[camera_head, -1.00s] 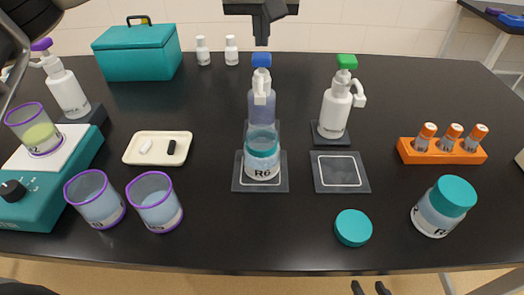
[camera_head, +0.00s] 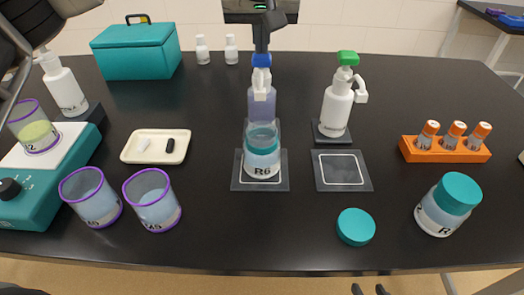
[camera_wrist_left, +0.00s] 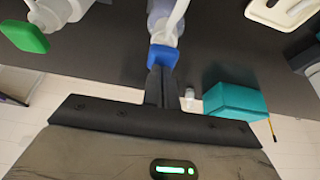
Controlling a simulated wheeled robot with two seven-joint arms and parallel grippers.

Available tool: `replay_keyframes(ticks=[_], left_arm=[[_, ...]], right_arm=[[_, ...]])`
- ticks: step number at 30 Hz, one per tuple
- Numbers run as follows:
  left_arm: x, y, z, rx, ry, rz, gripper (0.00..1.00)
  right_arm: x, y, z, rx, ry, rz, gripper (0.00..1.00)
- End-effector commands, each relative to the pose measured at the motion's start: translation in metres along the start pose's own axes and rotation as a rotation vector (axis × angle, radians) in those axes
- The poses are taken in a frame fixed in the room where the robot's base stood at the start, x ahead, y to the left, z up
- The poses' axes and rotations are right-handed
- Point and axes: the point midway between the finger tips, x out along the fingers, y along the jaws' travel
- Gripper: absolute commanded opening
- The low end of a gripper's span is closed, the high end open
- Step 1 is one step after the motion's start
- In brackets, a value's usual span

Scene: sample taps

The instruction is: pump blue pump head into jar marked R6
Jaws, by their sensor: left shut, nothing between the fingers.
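The blue pump head (camera_head: 262,60) tops a bottle of bluish-purple liquid (camera_head: 262,103), its white nozzle pointing toward the near side. The jar marked R6 (camera_head: 262,158) is open, holds pale blue liquid with a teal band at its top, and stands under the nozzle on a dark square pad. My left gripper (camera_head: 262,48) is shut and empty, pointing down right over the blue pump head. In the left wrist view its closed fingers (camera_wrist_left: 160,75) meet the blue head (camera_wrist_left: 163,58), apparently touching it. My right gripper (camera_head: 370,290) barely shows at the bottom edge, fingertips apart.
A green-headed pump bottle (camera_head: 337,105) stands right of the blue one, behind an empty pad (camera_head: 341,170). A teal lid (camera_head: 356,227) and a capped jar (camera_head: 447,205) are at front right. Purple-rimmed beakers (camera_head: 153,200), a tray (camera_head: 130,152) and a teal device (camera_head: 50,212) are left.

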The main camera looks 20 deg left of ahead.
Motion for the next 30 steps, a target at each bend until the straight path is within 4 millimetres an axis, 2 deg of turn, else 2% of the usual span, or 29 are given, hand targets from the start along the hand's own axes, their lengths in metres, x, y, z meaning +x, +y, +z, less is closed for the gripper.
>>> replay_keyframes(ticks=[3,11,24,30], left_arm=[[0.007,0.0,0.004,0.002,-0.006,-0.002,0.0],[0.006,0.0,0.004,0.002,-0.008,-0.004,0.0],[-0.017,0.0,-0.006,0.002,-0.007,-0.004,0.0],[-0.019,0.0,-0.007,0.001,-0.005,-0.003,0.0]], right_arm=[[0.002,0.0,0.004,0.0,-0.002,0.0,0.36],[0.001,0.0,0.003,0.0,-0.003,0.0,0.36],[-0.01,-0.002,-0.014,0.0,-0.002,0.0,0.36],[-0.011,-0.002,-0.015,0.0,-0.002,0.0,0.36]])
